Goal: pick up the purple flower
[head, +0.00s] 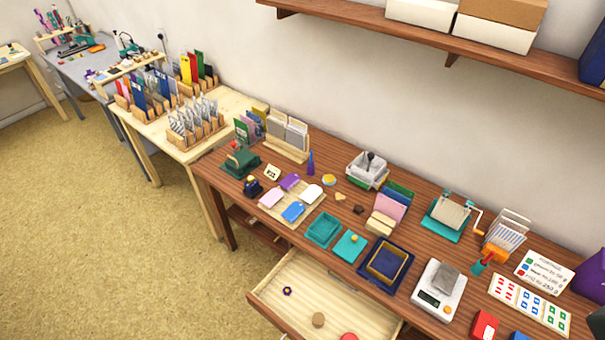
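A small dark purple flower-shaped piece (287,291) with a pale centre lies in the open wooden drawer (268,291), near its left end. It lies flat and apart from the other pieces in the drawer. Neither of my grippers can be made out in the head view.
A round brown piece (318,320) and a red piece (349,336) also lie in the drawer. Above it, the brown table (335,215) is crowded with a teal tray (323,229), a teal inkpad (350,246), a navy tray (367,271) and a scale (439,290). Open floor lies left.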

